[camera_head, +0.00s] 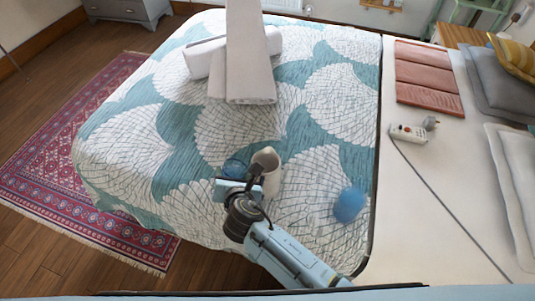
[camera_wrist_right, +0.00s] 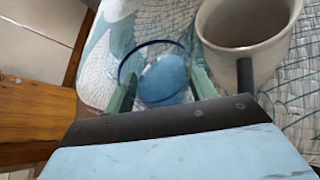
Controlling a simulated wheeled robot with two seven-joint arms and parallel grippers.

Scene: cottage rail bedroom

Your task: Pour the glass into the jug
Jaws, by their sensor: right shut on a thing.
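The blue glass (camera_head: 235,167) is between the fingers of my right gripper (camera_head: 236,181), which is shut on it. In the right wrist view the glass (camera_wrist_right: 152,45) shows its dark blue rim and a blue mass inside or behind it; I cannot tell which. The right gripper's green fingers (camera_wrist_right: 162,90) flank the glass. The cream jug (camera_head: 266,158) stands on the bed just right of the glass. Its open mouth and greyish inside show in the wrist view, where the jug (camera_wrist_right: 212,42) is close beside the glass. My left gripper is not in view.
A blue round object (camera_head: 349,204) lies on the bed (camera_head: 310,125) right of my arm. Pale folded or rolled items (camera_head: 245,75) are farther back.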

